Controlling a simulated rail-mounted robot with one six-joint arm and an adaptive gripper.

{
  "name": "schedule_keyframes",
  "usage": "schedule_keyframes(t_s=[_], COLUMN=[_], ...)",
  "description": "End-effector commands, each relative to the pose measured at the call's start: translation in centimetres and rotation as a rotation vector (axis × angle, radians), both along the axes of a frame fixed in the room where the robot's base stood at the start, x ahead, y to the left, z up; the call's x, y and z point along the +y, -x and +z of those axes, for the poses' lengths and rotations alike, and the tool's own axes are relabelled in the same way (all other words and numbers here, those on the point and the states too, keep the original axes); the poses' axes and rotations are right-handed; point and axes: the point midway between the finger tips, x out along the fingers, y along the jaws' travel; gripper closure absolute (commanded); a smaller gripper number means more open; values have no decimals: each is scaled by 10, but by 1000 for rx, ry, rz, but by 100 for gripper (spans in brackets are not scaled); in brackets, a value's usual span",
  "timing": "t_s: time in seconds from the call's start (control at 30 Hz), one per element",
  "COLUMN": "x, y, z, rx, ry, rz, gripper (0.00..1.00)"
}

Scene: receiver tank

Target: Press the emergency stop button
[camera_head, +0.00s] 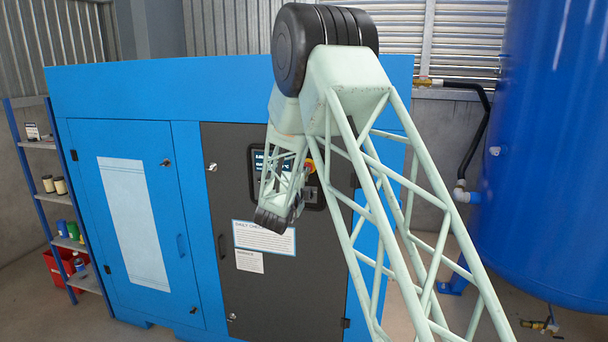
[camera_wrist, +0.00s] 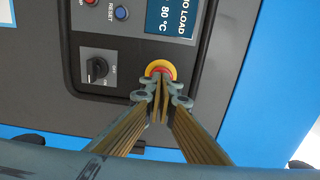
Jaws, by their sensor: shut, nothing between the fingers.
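The emergency stop button (camera_wrist: 160,68) is a red cap on a yellow ring on the compressor's dark control panel. It shows at the upper middle of the wrist view, and a bit of it (camera_head: 310,166) shows in the head view beside my arm. My gripper (camera_wrist: 160,98) is shut and empty, with its fingers together. In the wrist view its tips lie just below the button's centre and overlap the lower part of the ring. I cannot tell whether they touch the button.
The panel also has a rotary switch (camera_wrist: 97,68), a blue reset button (camera_wrist: 121,13) and a display (camera_wrist: 172,17). The blue compressor cabinet (camera_head: 230,88) stands before me. A large blue tank (camera_head: 550,150) is at right. A shelf (camera_head: 45,200) with cans is at left.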

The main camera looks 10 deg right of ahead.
Motion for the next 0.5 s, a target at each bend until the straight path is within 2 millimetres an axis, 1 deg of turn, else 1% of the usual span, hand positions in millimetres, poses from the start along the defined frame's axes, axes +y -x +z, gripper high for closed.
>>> schedule_keyframes(t_s=[0.27, 0.5], x=[-1, -5], y=[-1, -9], z=[-1, -2], rx=[0, -3], ry=[-1, -1], rz=[0, -1], gripper=[100, 100])
